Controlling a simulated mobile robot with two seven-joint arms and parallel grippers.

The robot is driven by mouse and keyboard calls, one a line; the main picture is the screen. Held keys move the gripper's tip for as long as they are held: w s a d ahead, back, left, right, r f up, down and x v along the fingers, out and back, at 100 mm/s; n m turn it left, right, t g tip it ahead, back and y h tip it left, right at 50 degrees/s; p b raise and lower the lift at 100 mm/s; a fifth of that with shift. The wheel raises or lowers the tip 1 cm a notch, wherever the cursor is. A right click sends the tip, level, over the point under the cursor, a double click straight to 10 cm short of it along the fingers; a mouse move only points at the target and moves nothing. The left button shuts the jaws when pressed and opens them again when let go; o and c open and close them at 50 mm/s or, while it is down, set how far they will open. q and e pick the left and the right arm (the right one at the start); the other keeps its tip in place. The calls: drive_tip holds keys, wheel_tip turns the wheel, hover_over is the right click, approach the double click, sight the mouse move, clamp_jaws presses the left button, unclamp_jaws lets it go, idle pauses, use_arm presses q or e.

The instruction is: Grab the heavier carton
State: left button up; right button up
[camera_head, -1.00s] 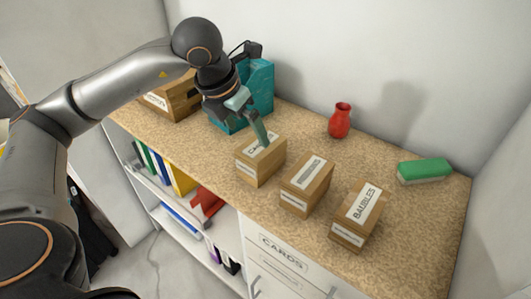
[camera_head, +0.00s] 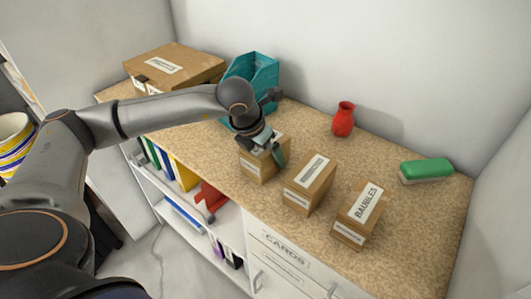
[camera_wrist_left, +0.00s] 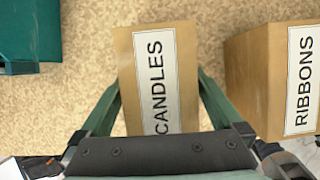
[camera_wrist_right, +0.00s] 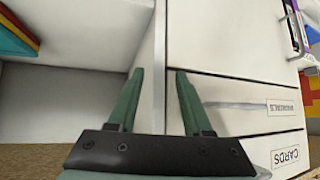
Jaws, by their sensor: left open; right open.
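Three small cardboard cartons stand in a row on the speckled counter. The left one, the candles carton (camera_head: 259,168), has my left gripper (camera_head: 268,155) over it. In the left wrist view the open fingers stand on either side of the candles carton (camera_wrist_left: 158,75), with its label reading CANDLES. The middle one is the ribbons carton (camera_head: 309,184), also in the left wrist view (camera_wrist_left: 275,80). The right one is the baubles carton (camera_head: 359,215), its label reading BAUBLES. My right gripper (camera_wrist_right: 157,80) is open and empty, facing the cabinet front.
A teal holder (camera_head: 262,75) and a large cardboard box (camera_head: 190,68) stand at the back left of the counter (camera_head: 415,225). A red vase (camera_head: 343,119) and a green-topped block (camera_head: 426,170) stand at the back right. Drawers labelled CARDS (camera_head: 286,246) are below.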

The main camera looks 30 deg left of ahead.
use_arm(q)
clamp_jaws()
drive_tip(key=shift+r, duration=0.15)
idle(0.6)
